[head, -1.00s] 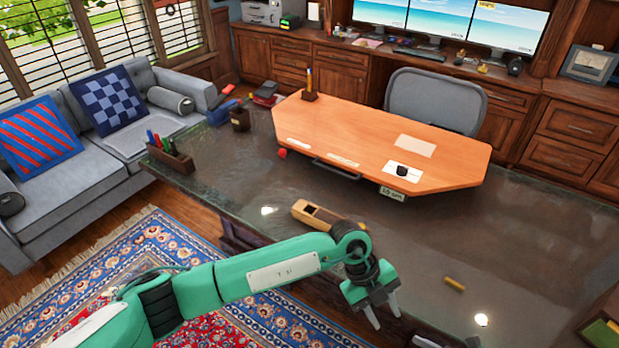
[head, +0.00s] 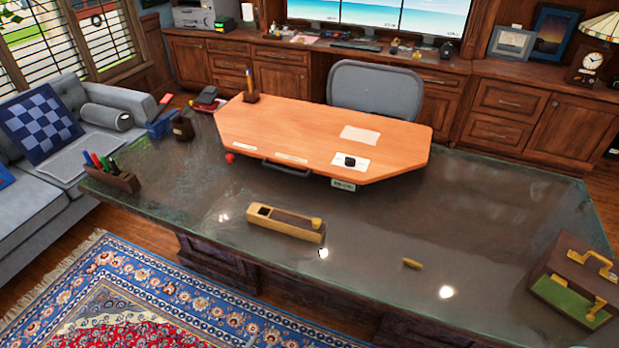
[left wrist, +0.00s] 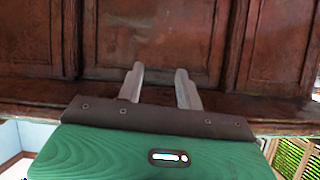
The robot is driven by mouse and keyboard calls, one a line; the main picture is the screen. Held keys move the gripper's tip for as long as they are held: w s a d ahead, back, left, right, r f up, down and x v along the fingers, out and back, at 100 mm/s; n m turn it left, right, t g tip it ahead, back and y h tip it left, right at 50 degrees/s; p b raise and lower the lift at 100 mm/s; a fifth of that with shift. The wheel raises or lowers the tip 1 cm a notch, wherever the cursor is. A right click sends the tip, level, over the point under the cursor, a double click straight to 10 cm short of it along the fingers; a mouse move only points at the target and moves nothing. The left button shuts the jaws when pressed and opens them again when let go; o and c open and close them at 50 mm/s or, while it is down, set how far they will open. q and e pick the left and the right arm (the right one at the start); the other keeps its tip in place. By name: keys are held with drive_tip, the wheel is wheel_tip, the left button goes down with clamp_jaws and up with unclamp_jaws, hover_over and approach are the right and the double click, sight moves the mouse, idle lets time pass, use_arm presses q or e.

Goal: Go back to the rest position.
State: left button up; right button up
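My left gripper (left wrist: 158,72) shows in the left wrist view with its two fingers apart and nothing between them. Dark red-brown wood panels, like the front of the desk, lie beyond the fingers. My right gripper is in neither view.
A glass-topped desk (head: 370,242) fills the middle. A patterned rug (head: 150,290) lies in front.

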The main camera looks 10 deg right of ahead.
use_arm(q)
drive_tip(key=s+a+f+n+g+y, duration=0.2)
drive_tip(key=s+a+f+y, duration=0.1)
drive_tip(key=s+a+f, duration=0.5)
drive_tip(key=s+a+f+n+g+y, duration=0.25)
drive_tip(key=s+a+f, duration=0.35)
drive_tip(key=s, duration=0.4)
drive_tip(key=s+a+f+g, duration=0.1)
drive_tip(key=s+a+f, duration=0.1)
drive_tip(key=s, duration=0.5)
drive_tip(key=s+a+f+n+g+y, duration=0.1)
drive_tip(key=s+a+f+g, duration=0.1)
drive_tip(key=s, duration=0.6)
drive_tip(key=s+a+f+g+y, duration=0.1)
drive_tip(key=s+a+f, duration=0.1)
drive_tip(key=s, duration=0.6)
drive_tip(key=shift+s+a+f+g, duration=0.15)
drive_tip(key=shift+a+f+g, duration=0.15)
drive_tip(key=shift+a, duration=0.55)
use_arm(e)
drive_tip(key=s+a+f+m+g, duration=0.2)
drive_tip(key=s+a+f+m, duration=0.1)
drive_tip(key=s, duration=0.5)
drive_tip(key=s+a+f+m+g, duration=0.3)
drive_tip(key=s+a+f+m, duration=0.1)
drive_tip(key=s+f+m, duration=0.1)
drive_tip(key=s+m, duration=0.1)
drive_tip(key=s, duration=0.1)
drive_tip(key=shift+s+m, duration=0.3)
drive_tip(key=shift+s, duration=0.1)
